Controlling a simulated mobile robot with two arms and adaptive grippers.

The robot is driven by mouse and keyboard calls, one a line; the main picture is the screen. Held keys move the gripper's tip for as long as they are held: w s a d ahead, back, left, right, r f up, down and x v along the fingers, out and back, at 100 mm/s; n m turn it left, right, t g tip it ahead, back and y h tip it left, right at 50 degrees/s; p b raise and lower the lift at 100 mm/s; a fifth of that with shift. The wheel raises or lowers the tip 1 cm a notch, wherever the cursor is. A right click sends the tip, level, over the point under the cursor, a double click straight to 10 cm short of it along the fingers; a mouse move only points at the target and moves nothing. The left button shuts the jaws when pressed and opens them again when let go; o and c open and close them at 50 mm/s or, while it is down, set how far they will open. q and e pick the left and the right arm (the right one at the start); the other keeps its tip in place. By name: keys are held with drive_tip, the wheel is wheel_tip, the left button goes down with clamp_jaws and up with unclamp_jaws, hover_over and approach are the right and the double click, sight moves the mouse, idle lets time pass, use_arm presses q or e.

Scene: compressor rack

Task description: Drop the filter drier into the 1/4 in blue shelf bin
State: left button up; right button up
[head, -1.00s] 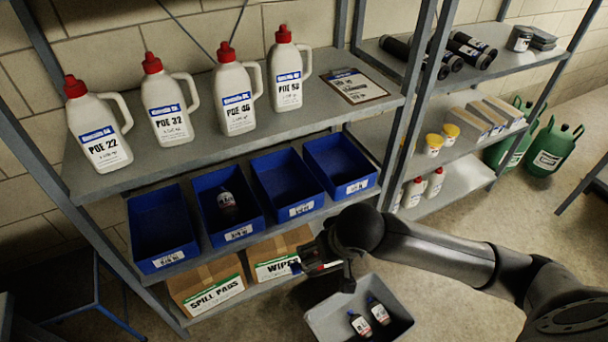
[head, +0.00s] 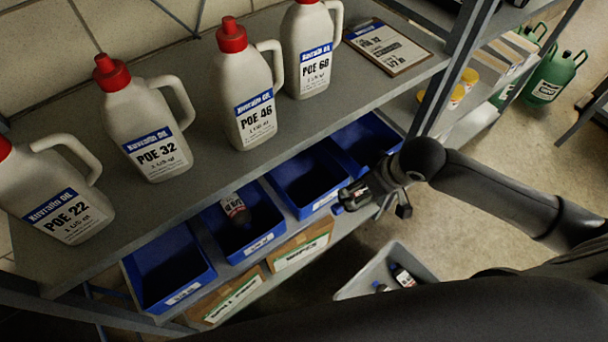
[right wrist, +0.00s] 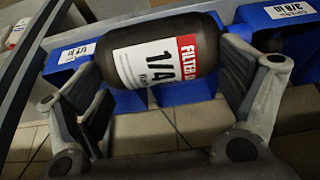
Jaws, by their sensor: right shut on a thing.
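My right gripper (head: 364,196) is shut on a filter drier (right wrist: 158,55), a dark cylinder with a white and red label reading 1/4. In the head view it is in front of the row of blue shelf bins, near the third bin (head: 322,207) from the left. The other bins are the leftmost (head: 188,287), the second (head: 262,247) and the fourth (head: 372,142). The second holds another drier (head: 235,208). Bin labels are too small to read in the head view; one bin in the right wrist view (right wrist: 285,50) seems to read 3/8 in. My left gripper is not in view.
White oil bottles (head: 155,130) and a clipboard (head: 387,46) stand or lie on the shelf (head: 215,165) above the bins. Cardboard boxes (head: 302,246) sit below. A grey tote (head: 352,285) with driers is at the lower right. A shelf post (head: 437,95) rises behind my right arm.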

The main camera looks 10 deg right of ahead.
drive_tip(key=w+a+f, duration=0.2)
drive_tip(key=w+f, duration=0.1)
drive_tip(key=f, duration=0.1)
drive_tip(key=w+a+f+b, duration=0.1)
drive_tip(key=w+a+f, duration=0.2)
drive_tip(key=w+f, duration=0.1)
drive_tip(key=w+a+f, duration=0.2)
drive_tip(key=w+f, duration=0.2)
drive_tip(key=shift+w+a+f+b, duration=0.1)
drive_tip(key=shift+a+b, duration=0.25)
drive_tip(key=shift+a, duration=0.05)
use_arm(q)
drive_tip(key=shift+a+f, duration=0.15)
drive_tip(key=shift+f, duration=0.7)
use_arm(e)
drive_tip(key=shift+f, duration=0.2)
drive_tip(key=shift+f, duration=0.25)
drive_tip(key=shift+f, duration=0.35)
drive_tip(key=o, duration=1)
drive_tip(key=shift+o, duration=0.2)
